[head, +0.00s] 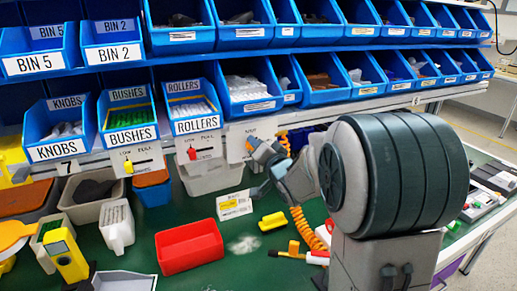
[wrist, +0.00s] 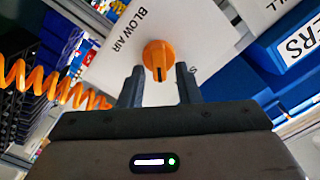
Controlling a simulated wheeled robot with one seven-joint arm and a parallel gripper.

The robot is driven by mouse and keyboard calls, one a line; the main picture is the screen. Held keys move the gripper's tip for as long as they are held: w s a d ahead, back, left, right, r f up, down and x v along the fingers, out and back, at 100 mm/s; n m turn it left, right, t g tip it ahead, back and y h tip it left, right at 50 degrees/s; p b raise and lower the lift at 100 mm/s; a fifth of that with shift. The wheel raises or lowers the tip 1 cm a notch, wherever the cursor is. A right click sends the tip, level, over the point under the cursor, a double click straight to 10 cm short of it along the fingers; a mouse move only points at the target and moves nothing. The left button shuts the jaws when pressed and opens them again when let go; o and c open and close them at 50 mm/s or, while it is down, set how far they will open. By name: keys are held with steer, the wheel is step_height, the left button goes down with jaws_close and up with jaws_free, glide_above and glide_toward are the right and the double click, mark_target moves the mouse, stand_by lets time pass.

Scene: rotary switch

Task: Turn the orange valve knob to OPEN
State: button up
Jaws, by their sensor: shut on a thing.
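The orange valve knob (wrist: 158,52) sits on a white panel (wrist: 125,48) lettered "BLOW AIR" in the wrist view. A dark mark on the knob lies on its side toward my gripper's body. No full OPEN label is legible; a single letter "S" shows beside the right finger. In the head view my gripper (head: 264,160) reaches the white panel (head: 237,137) under the blue bins, and my fingers hide most of the knob.
An orange coiled hose (head: 305,228) hangs beside my arm and shows at left in the wrist view (wrist: 55,88). Panels with a red knob (head: 192,153) and a yellow knob (head: 128,167) are to the left. A red tray (head: 190,246) and a yellow block (head: 273,221) lie on the green bench below.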

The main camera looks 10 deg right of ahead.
steer(key=m, duration=0.4)
steer(key=shift+d+f+m, duration=0.2)
steer(key=shift+f+m, duration=0.05)
steer(key=shift+m, duration=0.05)
steer(key=shift+f+m+p, duration=0.15)
steer(key=shift+m+p, duration=0.2)
steer(key=shift+m, duration=0.75)
steer(key=shift+f+m+p, duration=0.1)
steer(key=shift+m+p, duration=0.25)
steer(key=shift+m, duration=0.75)
steer(key=o, duration=0.6)
steer(key=shift+s+d+b, duration=0.45)
steer(key=shift+s, duration=1.8)
steer(key=shift+s+d+b, duration=0.4)
steer(key=shift+s+b, duration=0.1)
steer(key=shift+s, duration=1.7)
steer(key=shift+s+d+b, duration=0.45)
steer(key=shift+s, duration=1.8)
